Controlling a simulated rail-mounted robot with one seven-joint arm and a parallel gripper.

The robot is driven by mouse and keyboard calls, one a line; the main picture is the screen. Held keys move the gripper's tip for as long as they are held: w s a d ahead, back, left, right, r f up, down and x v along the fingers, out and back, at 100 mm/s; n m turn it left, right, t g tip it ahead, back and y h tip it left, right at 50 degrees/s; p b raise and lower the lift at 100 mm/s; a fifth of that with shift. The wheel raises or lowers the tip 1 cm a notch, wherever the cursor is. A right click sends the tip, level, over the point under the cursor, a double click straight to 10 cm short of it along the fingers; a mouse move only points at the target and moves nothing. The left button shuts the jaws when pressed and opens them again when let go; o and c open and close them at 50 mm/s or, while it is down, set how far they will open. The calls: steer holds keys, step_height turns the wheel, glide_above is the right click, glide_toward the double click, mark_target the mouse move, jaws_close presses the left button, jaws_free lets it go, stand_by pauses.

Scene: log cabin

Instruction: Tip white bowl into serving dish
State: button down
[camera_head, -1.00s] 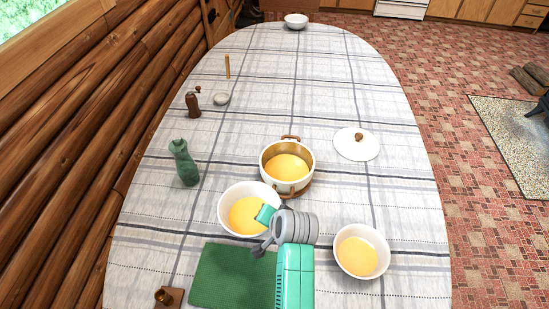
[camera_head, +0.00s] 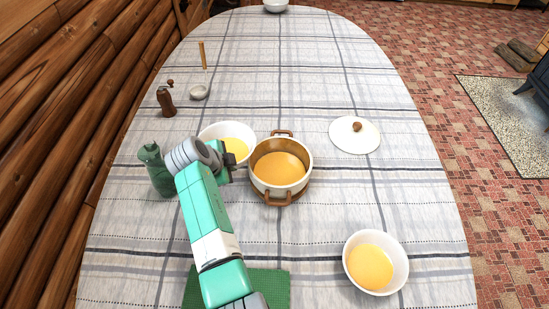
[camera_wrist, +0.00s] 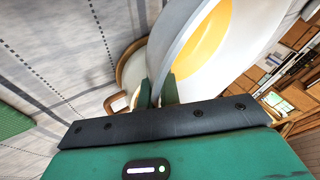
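A white bowl (camera_head: 226,127) with yellow contents is left of and just beyond the serving dish, a white two-handled pot (camera_head: 271,188) with a brown interior and yellow-orange contents. My gripper (camera_head: 230,160) is shut on the bowl's near rim. In the wrist view, my gripper (camera_wrist: 158,92) has both fingers at the rim of the bowl (camera_wrist: 245,40), and part of the pot (camera_wrist: 130,70) shows behind. The yellow is still inside the bowl. The bowl's near left side is hidden by my arm, and I cannot tell its exact tilt or height.
A second white bowl (camera_head: 398,250) with yellow contents stands at front right. A white lid (camera_head: 345,140) lies right of the pot. A green vase (camera_head: 157,175) stands close left of my wrist. The far table is mostly clear.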

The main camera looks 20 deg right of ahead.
steer(key=shift+s+d+r, duration=0.1)
steer(key=shift+d+r+p, duration=0.1)
steer(key=shift+p, duration=0.55)
steer(key=y+p, duration=0.1)
steer(key=d+y+p, duration=0.1)
steer(key=p, duration=0.1)
steer(key=shift+s+d+r+m+t, duration=0.1)
steer(key=shift+s+d+m+t, duration=0.1)
steer(key=shift+d+m+t, duration=0.15)
steer(key=d+y, duration=0.1)
steer(key=s+d+m+t+y, duration=0.1)
steer(key=d+y, duration=0.1)
steer(key=d+y+p, duration=0.1)
steer(key=y, duration=0.1)
steer(key=shift+s+d+r+m+t, duration=0.1)
steer(key=shift+s+d+m+t, duration=0.15)
steer(key=shift+d+t, duration=0.1)
steer(key=b, duration=0.1)
steer(key=y+b, duration=0.1)
steer(key=b, duration=0.1)
steer(key=shift+d+f+m+t, duration=0.2)
steer(key=shift+f+m+t, duration=0.1)
steer(key=shift+s+y+b, duration=0.1)
steer(key=shift+y+b, duration=0.2)
steer(key=shift+y, duration=0.1)
